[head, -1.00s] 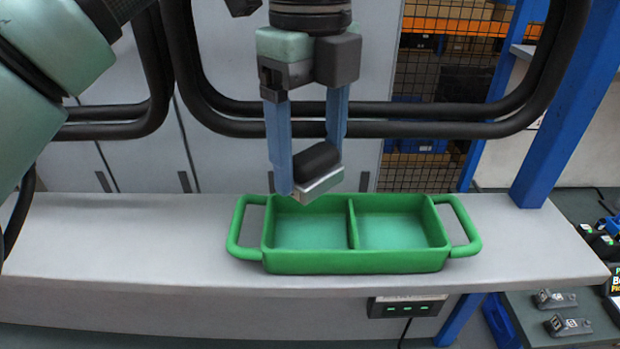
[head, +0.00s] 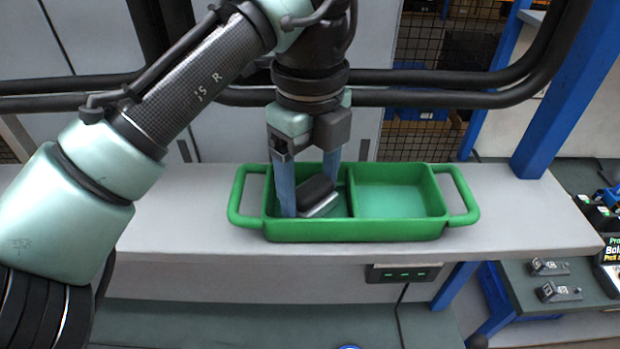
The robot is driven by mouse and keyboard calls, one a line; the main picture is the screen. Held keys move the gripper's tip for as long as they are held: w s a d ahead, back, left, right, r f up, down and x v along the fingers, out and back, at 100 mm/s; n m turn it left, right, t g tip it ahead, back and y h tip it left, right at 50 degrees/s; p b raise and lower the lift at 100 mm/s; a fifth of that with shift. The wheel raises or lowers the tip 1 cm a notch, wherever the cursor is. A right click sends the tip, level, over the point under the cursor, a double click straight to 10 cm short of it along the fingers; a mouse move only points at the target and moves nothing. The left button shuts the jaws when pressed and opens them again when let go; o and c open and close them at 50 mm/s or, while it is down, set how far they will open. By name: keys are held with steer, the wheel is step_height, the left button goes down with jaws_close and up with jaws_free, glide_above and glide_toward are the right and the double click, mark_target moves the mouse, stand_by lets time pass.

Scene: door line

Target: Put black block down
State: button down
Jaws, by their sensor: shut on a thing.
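The black block (head: 317,191) has a dark top and a silver lower side. It sits tilted between the blue fingers of my gripper (head: 308,198), which are shut on it. Block and fingertips are down inside the left compartment of the green two-part tray (head: 345,231). I cannot tell whether the block touches the tray floor. The right compartment (head: 400,199) is empty.
The tray stands on a light grey shelf (head: 180,225) with free room on both sides. Black tubes (head: 430,97) run behind it. A blue post (head: 563,90) rises at the right. Small devices (head: 557,292) lie on a lower surface at the right.

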mark_target(310, 185)
steer(key=shift+f, duration=0.15)
jaws_free()
step_height(310, 185, up, 12)
stand_by(0.8)
